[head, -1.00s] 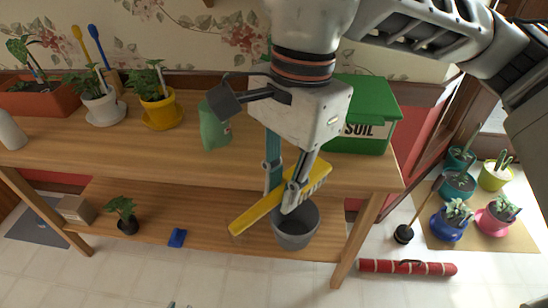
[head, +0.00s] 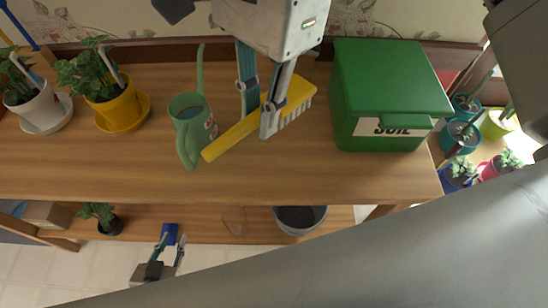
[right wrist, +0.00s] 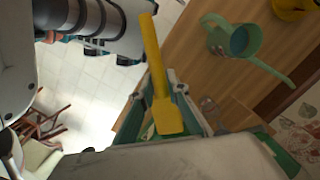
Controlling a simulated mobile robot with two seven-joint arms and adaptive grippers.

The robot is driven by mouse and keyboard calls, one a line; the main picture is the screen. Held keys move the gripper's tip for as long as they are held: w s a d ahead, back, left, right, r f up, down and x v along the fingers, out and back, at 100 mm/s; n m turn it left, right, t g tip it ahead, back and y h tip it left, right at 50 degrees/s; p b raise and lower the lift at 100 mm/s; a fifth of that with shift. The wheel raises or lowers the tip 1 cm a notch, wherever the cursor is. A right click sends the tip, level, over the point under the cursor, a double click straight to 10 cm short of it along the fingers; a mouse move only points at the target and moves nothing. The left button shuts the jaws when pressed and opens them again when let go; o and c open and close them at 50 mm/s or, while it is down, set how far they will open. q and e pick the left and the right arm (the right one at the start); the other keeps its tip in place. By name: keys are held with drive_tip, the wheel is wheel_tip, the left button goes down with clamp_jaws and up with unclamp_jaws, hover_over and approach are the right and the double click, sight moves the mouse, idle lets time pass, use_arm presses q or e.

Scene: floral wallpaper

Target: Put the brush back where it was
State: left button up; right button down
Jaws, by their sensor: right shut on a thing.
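The yellow brush (head: 232,137) with pale bristles is in my right gripper (head: 258,118), which is shut on it. In the head view the brush shows tilted over the wooden table top, between the green watering can and the green soil box; its height above the top is unclear. In the right wrist view, the brush (right wrist: 155,62) extends from between the fingers (right wrist: 172,105). My left gripper (head: 170,252) is low at the front of the table, with its fingers apart and seemingly empty. A small blue item (head: 170,230) lies on the lower shelf beyond it.
The watering can (head: 191,128) stands left of the brush, the soil box (head: 385,95) right. Potted plants in white (head: 38,108) and yellow (head: 118,108) pots stand farther left. A grey bucket (head: 300,219) is on the lower shelf. The table front (head: 100,170) is clear.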

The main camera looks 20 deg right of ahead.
wheel_tip(320, 180, down, 20)
drive_tip(key=shift+s+r+b, duration=0.1)
drive_tip(key=shift+r+b, duration=0.1)
drive_tip(key=shift+b, duration=0.35)
drive_tip(key=shift+f, duration=0.1)
drive_tip(key=c, duration=2.3)
unclamp_jaws()
drive_tip(key=shift+f, duration=0.1)
drive_tip(key=o, duration=0.3)
drive_tip(key=shift+o, duration=0.2)
wheel_tip(320, 180, up, 12)
drive_tip(key=d, duration=0.1)
drive_tip(key=shift+w+d+r, duration=0.15)
drive_tip(key=shift+w+r, duration=0.05)
drive_tip(key=shift+w, duration=0.15)
